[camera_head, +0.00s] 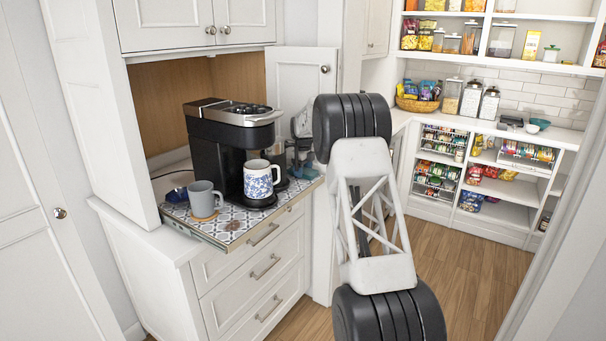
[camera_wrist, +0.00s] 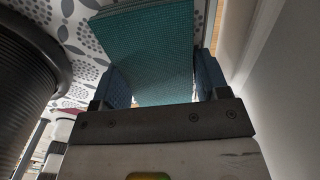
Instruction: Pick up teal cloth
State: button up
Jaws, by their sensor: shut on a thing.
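The teal cloth (camera_wrist: 145,45) shows in the wrist view as a flat, woven, folded-looking piece between the two blue fingers of my gripper (camera_wrist: 162,82). My gripper is shut on it, and the cloth extends beyond the fingertips over a patterned surface. In the head view my gripper (camera_head: 300,150) is at the right end of the patterned tray, to the right of the coffee machine. My own arm covers part of that area, and I cannot make out the cloth clearly there.
The black coffee machine (camera_head: 216,140) stands on the patterned tray (camera_head: 232,225). A blue-and-white mug (camera_head: 258,179) is at the machine, and a grey mug (camera_head: 203,198) sits on a coaster to its left. An open cabinet door (camera_head: 296,85) is behind my gripper. Pantry shelves (camera_head: 503,190) are farther right.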

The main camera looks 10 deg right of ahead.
notch_tip(320, 180, up, 10)
dwell(1.0)
dwell(0.3)
